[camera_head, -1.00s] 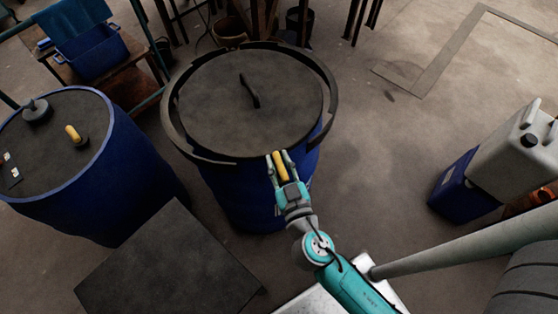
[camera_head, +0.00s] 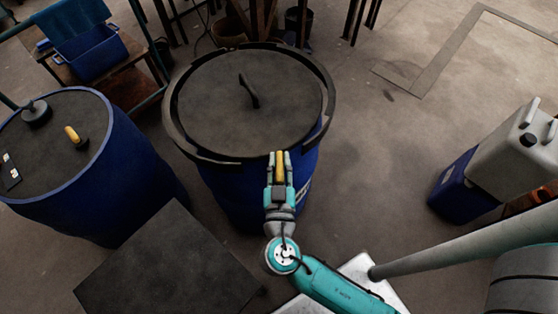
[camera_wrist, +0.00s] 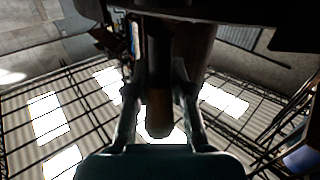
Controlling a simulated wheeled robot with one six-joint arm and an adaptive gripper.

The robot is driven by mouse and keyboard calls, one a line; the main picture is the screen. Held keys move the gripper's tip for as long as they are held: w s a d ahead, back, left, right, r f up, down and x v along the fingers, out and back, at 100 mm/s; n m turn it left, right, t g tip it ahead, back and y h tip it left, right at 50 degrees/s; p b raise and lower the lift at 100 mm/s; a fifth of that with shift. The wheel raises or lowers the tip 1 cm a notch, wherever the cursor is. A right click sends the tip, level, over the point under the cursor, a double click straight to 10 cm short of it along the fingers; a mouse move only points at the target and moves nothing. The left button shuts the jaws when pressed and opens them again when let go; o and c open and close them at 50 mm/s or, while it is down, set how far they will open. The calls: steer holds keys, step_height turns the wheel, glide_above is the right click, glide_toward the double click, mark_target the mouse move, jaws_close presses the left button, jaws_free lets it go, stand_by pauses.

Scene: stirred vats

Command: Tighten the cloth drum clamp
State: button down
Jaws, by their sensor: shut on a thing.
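The cloth drum (camera_head: 232,190) is blue with a dark lid (camera_head: 215,105) that has a black handle on top. A dark clamp ring (camera_head: 172,122) runs around the lid's edge and stands out from it. The clamp's yellow lever (camera_head: 280,166) is at the drum's near right side, below the ring. My gripper (camera_head: 280,160) is shut on this lever, with a finger on either side of it. In the wrist view, the lever (camera_wrist: 158,118) lies between my two fingers and looks dark and backlit. Its joint with the ring is hard to make out.
A second blue drum (camera_head: 120,170) stands at the left, with a yellow-handled item and a grey knob on its top. A dark flat plate (camera_head: 165,270) is in front. Jerrycans (camera_head: 510,155) stand at the right. Open floor (camera_head: 375,150) lies right of the drum.

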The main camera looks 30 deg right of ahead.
steer(key=m+g+h, duration=0.5)
steer(key=h, duration=0.1)
steer(key=shift+s+d+m+g, duration=0.1)
steer(key=shift+m+g, duration=0.2)
steer(key=shift+g, duration=0.1)
steer(key=m+g+h, duration=0.1)
steer(key=g, duration=0.1)
steer(key=m+g+h, duration=0.1)
steer(key=m+g, duration=0.1)
steer(key=g, duration=0.1)
steer(key=m+g, duration=0.2)
steer(key=g, duration=0.1)
steer(key=shift+s+d+h, duration=0.2)
steer(key=shift+s+h, duration=0.15)
steer(key=shift+h, duration=0.05)
steer(key=shift+m+g, duration=0.4)
steer(key=shift+g, duration=0.1)
steer(key=c, duration=1)
jaws_free()
step_height(320, 180, up, 10)
